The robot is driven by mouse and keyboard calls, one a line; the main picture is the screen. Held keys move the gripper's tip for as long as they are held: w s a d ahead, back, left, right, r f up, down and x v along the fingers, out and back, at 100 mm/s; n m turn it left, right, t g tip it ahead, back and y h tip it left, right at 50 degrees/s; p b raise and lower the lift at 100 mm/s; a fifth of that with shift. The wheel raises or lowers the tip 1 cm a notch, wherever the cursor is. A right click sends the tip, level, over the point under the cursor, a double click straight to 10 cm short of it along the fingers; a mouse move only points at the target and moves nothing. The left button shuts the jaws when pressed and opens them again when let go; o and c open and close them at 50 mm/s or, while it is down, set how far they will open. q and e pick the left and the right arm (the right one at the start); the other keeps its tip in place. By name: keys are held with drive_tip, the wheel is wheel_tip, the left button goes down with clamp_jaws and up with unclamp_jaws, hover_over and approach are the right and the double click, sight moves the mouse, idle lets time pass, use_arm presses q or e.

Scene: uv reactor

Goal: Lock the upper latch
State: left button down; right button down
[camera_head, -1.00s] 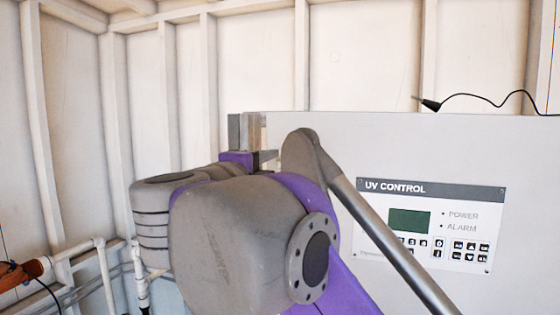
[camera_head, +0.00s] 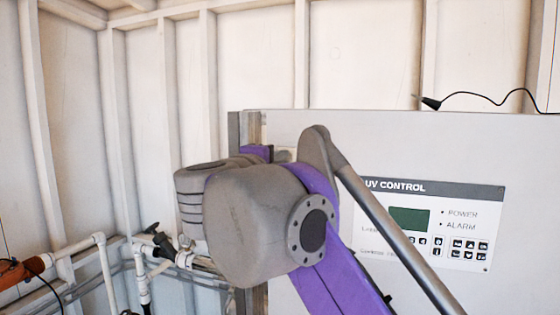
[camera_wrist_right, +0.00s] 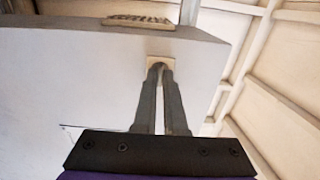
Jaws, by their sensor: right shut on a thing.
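The reactor cabinet (camera_head: 400,145) is a large pale box with a UV CONTROL panel (camera_head: 432,225) on its front. My right arm covers its upper left front. In the right wrist view, the two grey fingers of my right gripper (camera_wrist_right: 160,70) come together on a small beige piece at the cabinet's edge, which looks like the upper latch (camera_wrist_right: 160,62). The fingertips hide part of it, so its exact position cannot be told. In the head view my wrist hides the fingertips. My left gripper is not in view.
White pipes with a dark-handled valve (camera_head: 160,240) stand left of the cabinet. An orange tool (camera_head: 20,270) is at the far left. A black probe with a cable (camera_head: 432,103) lies on the cabinet top. A ribbed beige part (camera_wrist_right: 138,22) is farther along the cabinet.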

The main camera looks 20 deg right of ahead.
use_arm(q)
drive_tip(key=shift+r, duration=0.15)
use_arm(e)
drive_tip(key=shift+n, duration=0.3)
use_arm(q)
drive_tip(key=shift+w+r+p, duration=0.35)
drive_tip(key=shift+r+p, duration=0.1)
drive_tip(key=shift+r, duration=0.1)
use_arm(e)
drive_tip(key=shift+n, duration=8.6)
drive_tip(key=c, duration=1)
unclamp_jaws()
